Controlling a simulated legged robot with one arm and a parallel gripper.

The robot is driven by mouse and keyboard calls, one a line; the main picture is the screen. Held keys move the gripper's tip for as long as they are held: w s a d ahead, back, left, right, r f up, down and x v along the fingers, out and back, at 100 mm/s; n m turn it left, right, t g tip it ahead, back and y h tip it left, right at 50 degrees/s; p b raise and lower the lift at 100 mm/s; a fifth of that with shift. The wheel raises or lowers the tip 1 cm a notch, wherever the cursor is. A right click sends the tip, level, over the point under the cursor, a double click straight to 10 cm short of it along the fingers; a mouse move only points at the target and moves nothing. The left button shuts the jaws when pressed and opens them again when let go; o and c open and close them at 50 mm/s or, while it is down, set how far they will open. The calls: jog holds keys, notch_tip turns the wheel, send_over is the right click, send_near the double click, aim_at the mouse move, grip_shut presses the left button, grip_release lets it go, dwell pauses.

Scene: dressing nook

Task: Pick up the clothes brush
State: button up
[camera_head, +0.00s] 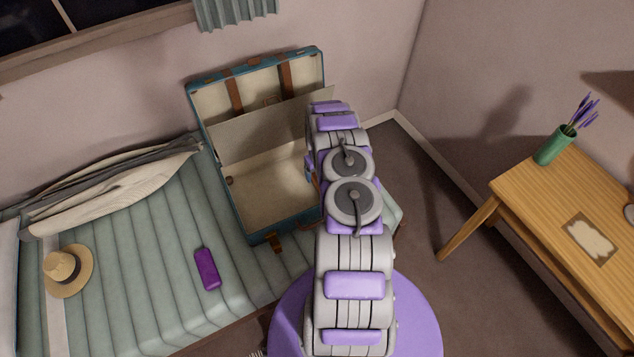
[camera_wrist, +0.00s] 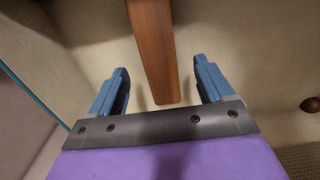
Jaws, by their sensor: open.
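A long reddish-brown wooden piece, which looks like the clothes brush's handle (camera_wrist: 155,55), runs from the top edge of the wrist view down between my fingers. Its near end is close to my palm, and its far part is out of frame. My gripper (camera_wrist: 161,68) is open, one blue finger on each side of the wood, with a gap visible on both sides. A pale beige lining lies behind it, with soft shadows on it. In the head view my arm hides my gripper and the brush, by the right side of the open suitcase (camera_head: 246,229).
The suitcase, its lid raised, stands on the striped bed (camera_head: 140,270). A straw hat (camera_head: 66,268), purple case (camera_head: 207,268) and folded garment (camera_head: 120,185) lie left of it. A wooden table (camera_head: 530,205) with a green vase (camera_head: 551,146) stands right, across open floor.

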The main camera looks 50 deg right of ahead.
jog(key=shift+d+f, duration=0.3)
jog(key=shift+f, duration=0.1)
jog(key=f, duration=0.1)
jog(key=f+b, duration=0.1)
jog(key=f, duration=0.2)
jog(key=shift+w+a+f, duration=0.2)
jog(key=shift+a, duration=0.05)
jog(key=shift+a+f, duration=0.1)
jog(key=shift+a, duration=0.05)
jog(key=shift+d+f, duration=0.1)
jog(key=shift+d, duration=0.4)
jog(key=c, duration=0.4)
jog(key=shift+a, duration=0.3)
jog(key=c, duration=0.7)
